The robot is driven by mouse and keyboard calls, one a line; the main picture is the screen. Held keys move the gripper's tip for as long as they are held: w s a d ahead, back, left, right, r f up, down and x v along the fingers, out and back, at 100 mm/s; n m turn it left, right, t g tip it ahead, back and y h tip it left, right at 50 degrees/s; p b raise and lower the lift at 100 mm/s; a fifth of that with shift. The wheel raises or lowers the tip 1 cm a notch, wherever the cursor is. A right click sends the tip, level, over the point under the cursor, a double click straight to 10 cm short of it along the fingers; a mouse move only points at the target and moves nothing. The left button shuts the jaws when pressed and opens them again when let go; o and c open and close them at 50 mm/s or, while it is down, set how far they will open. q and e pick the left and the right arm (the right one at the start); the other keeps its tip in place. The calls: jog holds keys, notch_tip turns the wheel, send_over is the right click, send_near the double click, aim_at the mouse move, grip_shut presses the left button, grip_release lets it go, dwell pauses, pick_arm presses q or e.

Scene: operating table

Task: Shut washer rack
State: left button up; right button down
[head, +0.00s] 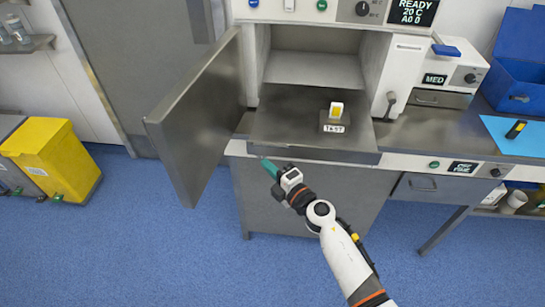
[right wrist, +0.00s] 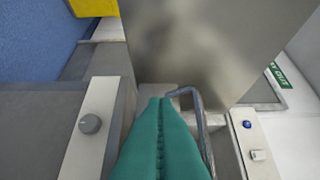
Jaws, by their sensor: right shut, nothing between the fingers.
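The washer rack (head: 285,122), a flat dark grey tray, is pulled out of the open washer chamber (head: 315,68) in the head view. A small block with a yellow and white piece (head: 336,110) and a label stands on it. The washer door (head: 200,115) is swung open to the left. My right gripper (head: 266,164) is shut and empty, its green fingertips close to the rack's front left corner. I cannot tell whether they touch it. In the right wrist view the shut green fingers (right wrist: 160,102) point towards a bent grey bar (right wrist: 190,94). My left gripper is not in view.
A yellow bin (head: 48,155) stands on the floor at the left. The counter to the right holds a white unit with a blue handle (head: 446,50), a blue box (head: 520,85) and a light blue mat (head: 525,140). The blue floor in front is clear.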

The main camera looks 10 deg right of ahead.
aim_at(264, 149)
jog(key=w, duration=0.1)
jog(key=w+d, duration=0.1)
jog(key=w, duration=0.1)
jog(key=shift+w+d+f, duration=0.1)
jog(key=shift+w+d, duration=0.05)
jog(key=shift+w, duration=0.1)
